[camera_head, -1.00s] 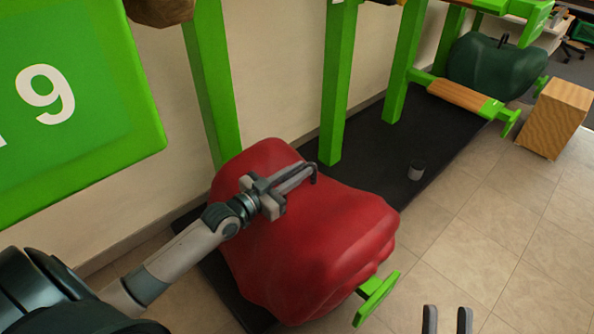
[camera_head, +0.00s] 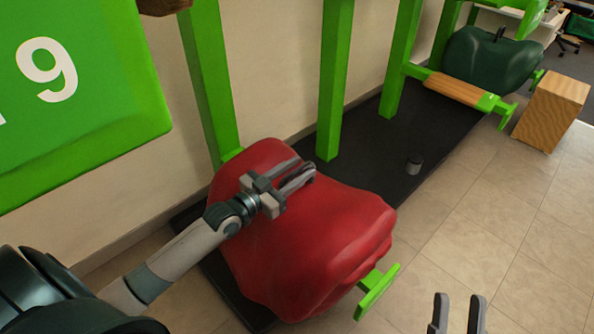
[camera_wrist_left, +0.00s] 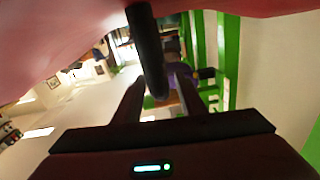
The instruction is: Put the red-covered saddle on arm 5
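The red-covered saddle (camera_head: 325,240) sits over a low green arm, whose end (camera_head: 377,291) sticks out at its front right. No number shows on this arm. My left gripper (camera_head: 306,174) is over the top of the saddle, its fingers apart. In the left wrist view, a dark bar (camera_wrist_left: 148,50) comes down between the two fingers (camera_wrist_left: 160,95), with gaps on both sides, and the red cover (camera_wrist_left: 60,30) fills the top. My right gripper (camera_head: 457,312) shows only its two separated fingertips at the bottom edge, empty above the floor.
A green sign with a 9 (camera_head: 50,70) fills the upper left. Green posts (camera_head: 335,80) stand behind the saddle on a dark base (camera_head: 380,150). A dark green saddle (camera_head: 490,58), a wooden block (camera_head: 550,110) and a small dark cylinder (camera_head: 414,163) are to the right.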

